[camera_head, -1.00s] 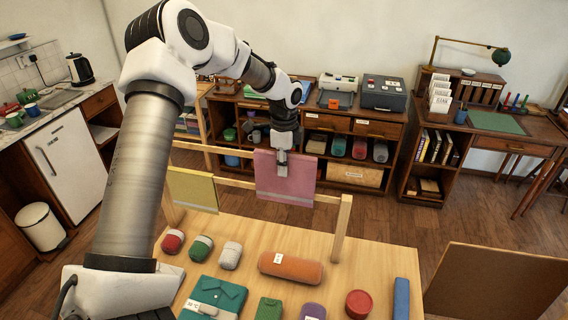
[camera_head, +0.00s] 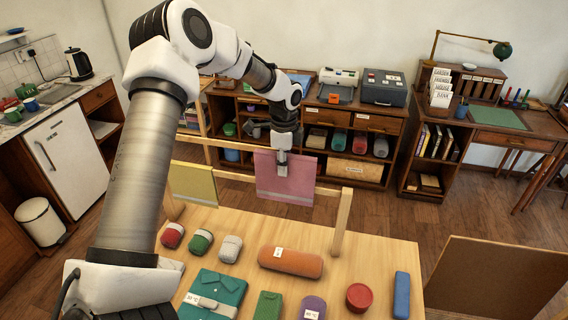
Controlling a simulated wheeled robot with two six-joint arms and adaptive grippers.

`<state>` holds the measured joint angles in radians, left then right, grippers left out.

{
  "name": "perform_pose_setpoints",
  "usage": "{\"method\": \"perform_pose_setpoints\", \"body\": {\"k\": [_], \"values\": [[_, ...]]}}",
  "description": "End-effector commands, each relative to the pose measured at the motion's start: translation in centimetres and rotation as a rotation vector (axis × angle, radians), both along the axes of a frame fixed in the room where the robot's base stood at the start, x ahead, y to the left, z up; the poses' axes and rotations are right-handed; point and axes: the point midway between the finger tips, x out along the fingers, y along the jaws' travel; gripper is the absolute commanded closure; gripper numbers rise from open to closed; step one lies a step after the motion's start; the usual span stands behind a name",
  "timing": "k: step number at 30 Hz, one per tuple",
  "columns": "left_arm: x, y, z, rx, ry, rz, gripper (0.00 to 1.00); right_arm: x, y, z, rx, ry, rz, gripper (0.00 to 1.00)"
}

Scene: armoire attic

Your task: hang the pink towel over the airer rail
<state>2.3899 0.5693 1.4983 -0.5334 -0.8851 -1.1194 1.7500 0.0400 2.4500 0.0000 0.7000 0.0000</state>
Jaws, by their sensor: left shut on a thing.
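The pink towel (camera_head: 298,180) hangs upright and flat, with a pale stripe near its lower edge. It covers part of the wooden airer rail (camera_head: 235,176), and its top stands above the rail line. I cannot tell whether it rests on the rail. My left gripper (camera_head: 282,167) points down and is shut on the towel near the middle of its upper part. The airer's right post (camera_head: 342,222) stands on the near table. A yellow towel (camera_head: 193,184) hangs on the same rail to the left. My right gripper is not in view.
The wooden table (camera_head: 385,255) holds an orange roll (camera_head: 290,262), a teal folded shirt (camera_head: 212,293), a red round tin (camera_head: 359,297), a blue block (camera_head: 401,295) and several small rolled items. A brown board (camera_head: 490,280) stands at the right. Shelves stand behind the airer.

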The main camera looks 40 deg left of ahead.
Motion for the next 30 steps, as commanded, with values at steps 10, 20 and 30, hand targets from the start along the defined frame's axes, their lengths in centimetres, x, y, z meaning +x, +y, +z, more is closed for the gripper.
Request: {"method": "perform_pose_setpoints", "body": {"k": [10,20,30], "values": [[0.0,0.0,-1.0,0.000,0.000,0.000,1.00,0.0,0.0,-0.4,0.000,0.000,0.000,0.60],[0.0,0.0,-1.8,0.000,-0.001,0.000,1.00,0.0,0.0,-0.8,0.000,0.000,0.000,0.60],[0.0,0.0,-2.6,0.000,0.000,0.000,1.00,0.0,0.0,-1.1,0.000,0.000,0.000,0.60]]}}
